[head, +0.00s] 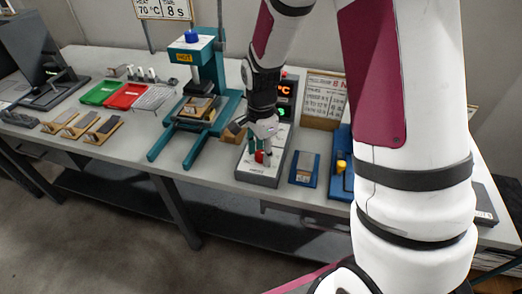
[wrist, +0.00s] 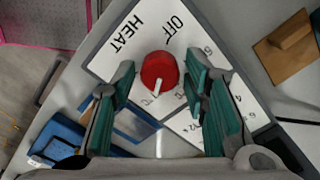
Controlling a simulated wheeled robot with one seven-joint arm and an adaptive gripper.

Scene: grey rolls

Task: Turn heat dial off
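The heat dial (wrist: 160,70) is a red round knob with a white pointer mark on a white panel (wrist: 105,62). In the wrist view its mark points toward the bottom of the picture, away from the OFF label (wrist: 174,27) at the upper right. The word HEAT is at the upper left. My gripper (wrist: 160,72) has two teal fingers, spread apart on either side of the dial with small gaps visible. In the head view the red dial (head: 260,156) shows low on the grey control box (head: 258,179), with my gripper (head: 262,150) pointing down at it.
A teal press (head: 205,75) with a blue knob stands left of the control box. A small blue tray (head: 304,168) lies close to its right, and a larger blue fixture (head: 341,175) beyond. Green (head: 100,93) and red trays (head: 124,97) are further left. A sign board (head: 322,97) stands behind.

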